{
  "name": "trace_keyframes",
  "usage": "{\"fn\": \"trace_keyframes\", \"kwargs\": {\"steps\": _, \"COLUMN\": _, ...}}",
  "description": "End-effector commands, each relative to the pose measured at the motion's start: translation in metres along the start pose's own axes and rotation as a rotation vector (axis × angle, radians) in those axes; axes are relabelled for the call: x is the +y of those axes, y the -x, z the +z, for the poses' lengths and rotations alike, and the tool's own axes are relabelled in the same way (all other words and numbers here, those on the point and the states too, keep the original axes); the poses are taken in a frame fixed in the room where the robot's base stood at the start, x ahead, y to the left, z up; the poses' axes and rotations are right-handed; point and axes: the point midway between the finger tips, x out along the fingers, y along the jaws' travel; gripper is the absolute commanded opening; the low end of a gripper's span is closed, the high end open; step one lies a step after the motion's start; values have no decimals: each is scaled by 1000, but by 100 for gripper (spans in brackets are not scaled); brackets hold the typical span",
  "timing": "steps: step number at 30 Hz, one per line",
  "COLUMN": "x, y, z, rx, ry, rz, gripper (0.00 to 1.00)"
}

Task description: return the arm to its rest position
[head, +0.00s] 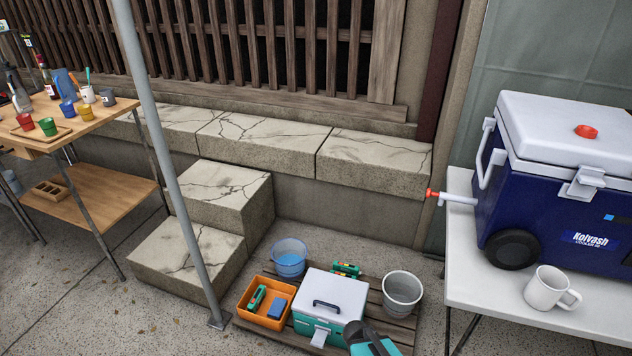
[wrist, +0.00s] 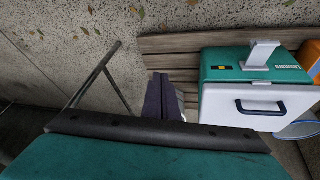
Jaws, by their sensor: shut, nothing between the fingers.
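My gripper (wrist: 163,97) shows in the wrist view as dark fingers closed together, with nothing held between them. The teal and black housing of my wrist fills the bottom of that view. In the head view, a teal and dark grey part of my arm shows at the bottom edge, in front of the small cooler; the fingertips cannot be made out there. The small teal cooler with a white lid (head: 332,295) stands on a wooden pallet. It also shows in the wrist view (wrist: 255,88), to the right of my fingers and apart from them in the picture.
The pallet (head: 400,333) also holds an orange bin (head: 246,306), a blue-tinted bucket (head: 289,258) and a grey bucket (head: 402,293). A white table (head: 462,290) at right bears a big blue cooler (head: 545,205) and a white mug (head: 550,289). A grey pole (head: 165,150) stands at left.

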Motion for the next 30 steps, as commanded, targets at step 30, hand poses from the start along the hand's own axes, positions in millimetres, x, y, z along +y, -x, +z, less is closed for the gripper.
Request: {"fn": "trace_keyframes", "kwargs": {"steps": 30, "x": 115, "y": 77, "z": 166, "rx": -805, "ry": 610, "rz": -88, "gripper": 0}}
